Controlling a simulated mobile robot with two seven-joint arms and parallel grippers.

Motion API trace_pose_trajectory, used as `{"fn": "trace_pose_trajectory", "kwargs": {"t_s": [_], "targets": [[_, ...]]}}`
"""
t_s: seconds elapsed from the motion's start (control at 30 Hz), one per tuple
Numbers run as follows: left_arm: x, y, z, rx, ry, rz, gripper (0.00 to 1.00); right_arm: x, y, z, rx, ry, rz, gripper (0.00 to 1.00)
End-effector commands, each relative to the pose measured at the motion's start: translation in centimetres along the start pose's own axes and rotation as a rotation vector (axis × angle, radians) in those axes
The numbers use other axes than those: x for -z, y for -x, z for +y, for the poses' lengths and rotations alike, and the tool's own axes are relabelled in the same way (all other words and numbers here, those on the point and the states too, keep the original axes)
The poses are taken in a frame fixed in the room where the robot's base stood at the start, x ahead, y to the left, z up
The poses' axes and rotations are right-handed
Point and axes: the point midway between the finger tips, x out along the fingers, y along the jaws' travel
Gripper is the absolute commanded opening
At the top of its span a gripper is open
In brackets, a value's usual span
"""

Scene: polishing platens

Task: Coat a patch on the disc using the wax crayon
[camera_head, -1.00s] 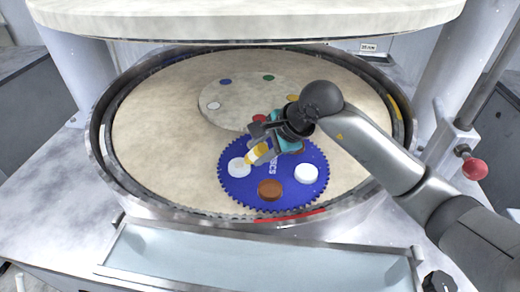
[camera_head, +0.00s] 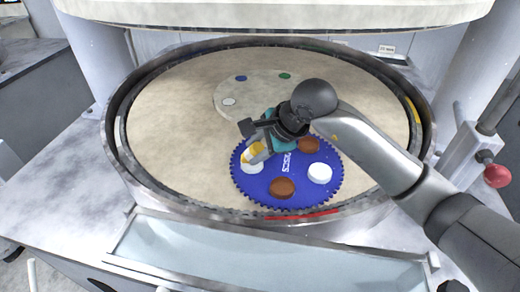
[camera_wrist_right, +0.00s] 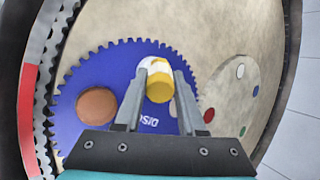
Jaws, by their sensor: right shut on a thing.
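My right gripper (camera_head: 256,151) is shut on the yellow wax crayon (camera_head: 249,148). In the right wrist view the crayon (camera_wrist_right: 160,87) shows between the two fingers (camera_wrist_right: 163,76). The crayon overlaps a round white piece (camera_head: 249,168) on the left part of the blue toothed disc (camera_head: 262,192). I cannot tell whether the crayon touches that piece. The blue disc also carries brown pieces (camera_head: 283,188) and another white piece (camera_head: 320,174). It fills the left of the right wrist view (camera_wrist_right: 85,80). My left gripper is not in view.
The blue disc lies on a large beige platen (camera_head: 165,125) with a raised metal rim (camera_head: 112,130). A paler round plate (camera_head: 255,92) with coloured dots lies behind. An upper platen (camera_head: 270,12) hangs above the back. A shallow tray (camera_head: 260,258) runs along the front.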

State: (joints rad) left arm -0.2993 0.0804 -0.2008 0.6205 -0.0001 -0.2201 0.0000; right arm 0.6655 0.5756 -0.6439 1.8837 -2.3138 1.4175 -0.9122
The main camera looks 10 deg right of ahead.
Motion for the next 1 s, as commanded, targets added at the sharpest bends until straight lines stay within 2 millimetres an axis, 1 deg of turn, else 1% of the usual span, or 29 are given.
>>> {"fn": "trace_pose_trajectory", "kwargs": {"t_s": [0.03,0.13,0.4,0.53,1.0], "targets": [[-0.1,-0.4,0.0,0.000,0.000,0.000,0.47,0.1,-0.2,0.1,0.001,0.001,0.000,0.00],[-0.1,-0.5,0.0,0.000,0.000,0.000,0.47,0.5,0.0,0.1,0.001,-0.001,0.002,0.00],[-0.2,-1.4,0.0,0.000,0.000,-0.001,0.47,2.8,0.8,0.5,0.001,0.000,0.003,0.00],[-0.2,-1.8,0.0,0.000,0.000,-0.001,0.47,3.6,1.1,0.6,0.000,-0.001,0.003,0.00],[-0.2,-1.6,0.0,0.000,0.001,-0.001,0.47,3.8,1.6,0.5,-0.002,0.000,0.002,0.00]]}}
